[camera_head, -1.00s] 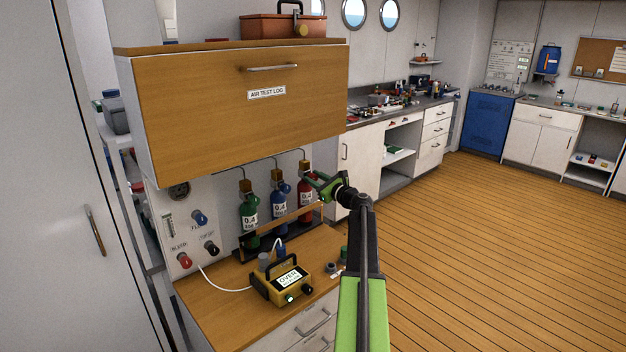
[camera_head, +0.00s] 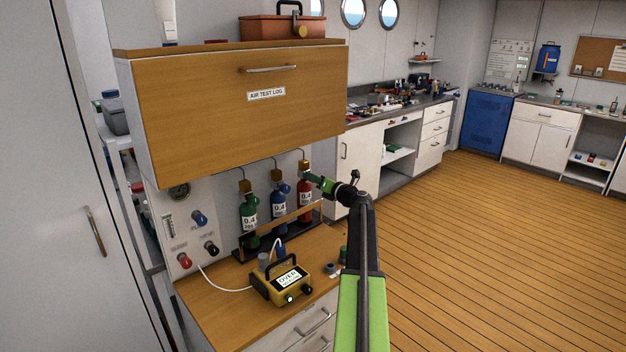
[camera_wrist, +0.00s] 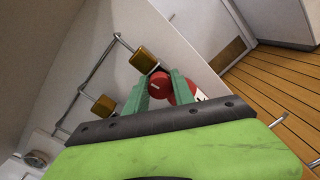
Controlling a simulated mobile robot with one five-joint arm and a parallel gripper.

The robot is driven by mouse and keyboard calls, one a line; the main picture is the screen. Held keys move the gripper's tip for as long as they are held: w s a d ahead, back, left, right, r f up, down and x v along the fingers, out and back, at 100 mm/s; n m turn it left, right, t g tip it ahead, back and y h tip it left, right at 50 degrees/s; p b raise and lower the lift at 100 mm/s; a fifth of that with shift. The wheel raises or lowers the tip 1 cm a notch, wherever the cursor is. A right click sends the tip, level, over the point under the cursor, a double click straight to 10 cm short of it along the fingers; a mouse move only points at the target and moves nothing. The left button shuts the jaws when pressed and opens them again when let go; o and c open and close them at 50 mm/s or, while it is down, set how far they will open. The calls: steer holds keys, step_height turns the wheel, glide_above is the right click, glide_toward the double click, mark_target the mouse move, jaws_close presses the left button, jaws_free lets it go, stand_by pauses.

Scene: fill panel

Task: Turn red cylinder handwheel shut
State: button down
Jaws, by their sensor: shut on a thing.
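The red cylinder (camera_head: 305,187) stands at the right end of a rack of three cylinders, below the wooden cabinet. It also shows in the wrist view (camera_wrist: 184,91), partly hidden behind a finger. Its red handwheel (camera_wrist: 158,84) sits between my two green fingers, close to a brass fitting (camera_wrist: 145,59). My gripper (camera_head: 309,177) is shut on the handwheel, reaching in from the right; it fills the lower wrist view (camera_wrist: 159,88). In the head view my gripper hides the handwheel, so its turn angle cannot be told.
A blue cylinder (camera_head: 278,207) and a green cylinder (camera_head: 249,213) stand to the left. A wooden rail (camera_head: 284,221) crosses in front of them. A yellow meter (camera_head: 277,286) sits on the bench. The cabinet (camera_head: 230,125) overhangs the rack. Floor to the right is clear.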

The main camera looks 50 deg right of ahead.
steer(key=shift+m, duration=1)
steer(key=c, duration=1.1)
jaws_free()
steer(key=s, duration=0.5)
steer(key=s+a, duration=0.1)
steer(key=s, duration=1.1)
steer(key=shift+s+a+r, duration=0.15)
steer(key=shift+a, duration=0.25)
